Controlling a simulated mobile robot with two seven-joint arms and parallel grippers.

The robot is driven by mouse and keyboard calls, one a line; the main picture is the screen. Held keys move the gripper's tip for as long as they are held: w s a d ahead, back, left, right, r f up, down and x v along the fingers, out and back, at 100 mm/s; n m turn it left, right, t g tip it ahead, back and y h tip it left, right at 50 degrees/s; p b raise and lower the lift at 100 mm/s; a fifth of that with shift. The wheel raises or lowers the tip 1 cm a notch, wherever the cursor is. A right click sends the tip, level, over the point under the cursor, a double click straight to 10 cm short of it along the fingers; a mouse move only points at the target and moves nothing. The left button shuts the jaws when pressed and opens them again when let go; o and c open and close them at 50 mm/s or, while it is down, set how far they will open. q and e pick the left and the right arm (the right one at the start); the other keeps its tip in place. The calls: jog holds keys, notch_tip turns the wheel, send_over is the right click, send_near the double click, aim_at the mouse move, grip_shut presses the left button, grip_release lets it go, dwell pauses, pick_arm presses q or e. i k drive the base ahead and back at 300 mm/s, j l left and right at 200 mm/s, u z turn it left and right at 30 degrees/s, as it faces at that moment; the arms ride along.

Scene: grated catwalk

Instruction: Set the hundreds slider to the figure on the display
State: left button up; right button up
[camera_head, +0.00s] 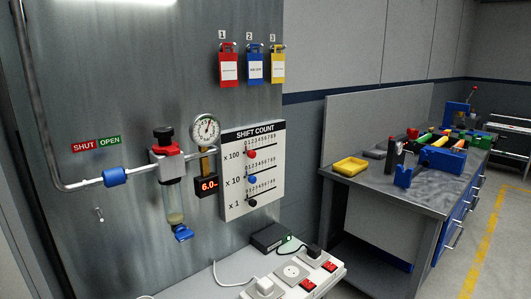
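The white SHIFT COUNT board (235,207) is on the grey wall panel in the middle of the view. Its top row, marked x 100, has a red knob (251,154) near the left, low-number end of its 0 to 9 scale; the exact figure is too small to tell. A blue knob (251,180) is in the x 10 row and a black knob (251,203) in the x 1 row, both also near the left. A small dark display (208,185) left of the board shows red digits that look like 6.0. Neither gripper is in view.
A round gauge (205,129) and a filter unit (171,190) with pipework are left of the board. Red, blue and yellow lockout tags (229,70) hang above. Below is a ledge with a socket strip (291,271). A cluttered workbench (405,185) stands to the right.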

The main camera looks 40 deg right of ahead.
aim_at(251, 154)
jog(key=l, duration=1.5)
